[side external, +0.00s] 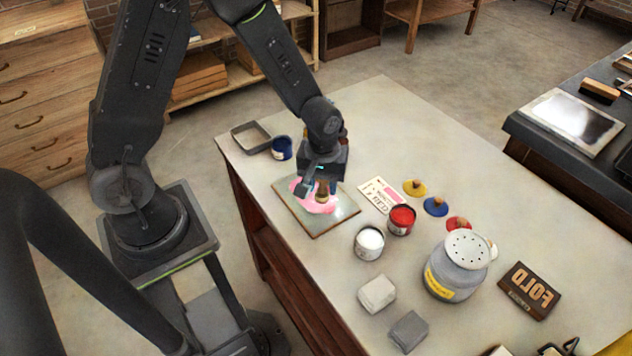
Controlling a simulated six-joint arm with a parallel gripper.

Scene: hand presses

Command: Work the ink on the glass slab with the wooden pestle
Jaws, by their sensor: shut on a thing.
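The glass slab (338,222) lies flat near the table's left edge. Pink ink (311,204) is smeared over its upper left part. The wooden pestle (322,191) stands roughly upright over the ink, its lower part showing below my gripper. My gripper (322,178) points down and is shut on the pestle's upper part, which the fingers mostly hide. The pestle's foot appears to be on the slab within the ink; I cannot tell whether it touches.
The table's far right (470,150) is clear.

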